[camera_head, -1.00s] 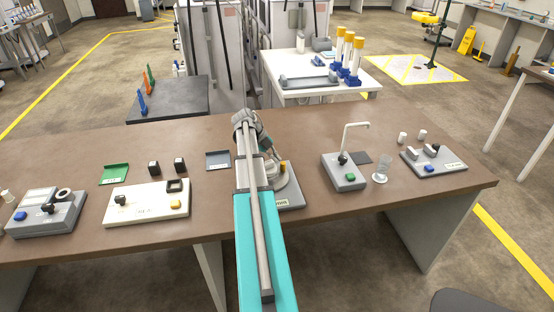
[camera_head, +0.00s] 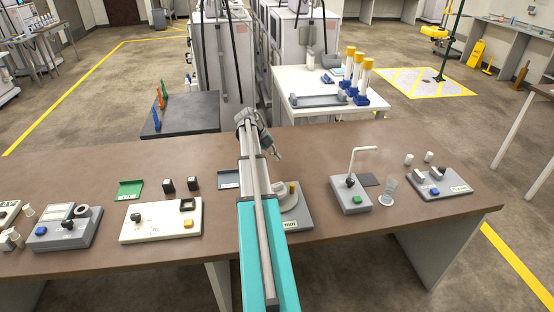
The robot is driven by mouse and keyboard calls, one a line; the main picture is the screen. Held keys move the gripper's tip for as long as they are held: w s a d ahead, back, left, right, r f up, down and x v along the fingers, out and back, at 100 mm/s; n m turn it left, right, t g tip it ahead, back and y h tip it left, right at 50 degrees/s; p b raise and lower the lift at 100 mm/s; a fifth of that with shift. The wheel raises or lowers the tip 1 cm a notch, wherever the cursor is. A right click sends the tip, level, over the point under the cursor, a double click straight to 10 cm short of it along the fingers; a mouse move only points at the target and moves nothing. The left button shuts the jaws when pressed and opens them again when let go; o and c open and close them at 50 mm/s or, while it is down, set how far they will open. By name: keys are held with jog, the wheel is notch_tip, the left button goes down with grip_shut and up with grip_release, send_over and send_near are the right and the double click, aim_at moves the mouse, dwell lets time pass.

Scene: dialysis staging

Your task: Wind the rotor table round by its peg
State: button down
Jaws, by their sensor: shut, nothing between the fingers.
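The rotor table (camera_head: 289,217) is a round light-grey disc on a grey base plate, on the brown bench just right of my arm. My arm hides its left part. My gripper (camera_head: 277,154) is shut and empty. In the picture it is above and a little left of the peg, near the bench's far edge, and looks apart from it. The fingertips are small, so their exact height cannot be told.
To the right stand a grey unit with a bent white spout (camera_head: 352,192), a clear cup (camera_head: 389,192) and a grey panel (camera_head: 440,182). To the left are a grey tray (camera_head: 229,179) and a cream panel (camera_head: 160,221). A white cart (camera_head: 335,107) stands behind the bench.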

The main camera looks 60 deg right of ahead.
jog(key=shift+w+d+r+p, duration=0.4)
jog(key=shift+w+r+p, duration=0.1)
jog(key=shift+r, duration=0.25)
jog(key=shift+a, duration=0.1)
jog(key=w+a+n+h, duration=0.1)
jog(key=a+n, duration=0.7)
jog(key=n, duration=1.3)
jog(key=shift+w+a+r+t+h, duration=0.15)
jog(key=shift+w+t+h, duration=0.05)
jog(key=shift+t+h, duration=0.2)
jog(key=b+x, duration=0.7)
jog(key=x, duration=0.2)
jog(key=shift+s+f, duration=0.15)
jog(key=shift+f, duration=0.15)
jog(key=shift+s+a+f+b, duration=0.1)
jog(key=shift+s+b, duration=0.25)
jog(key=shift+s, duration=1.85)
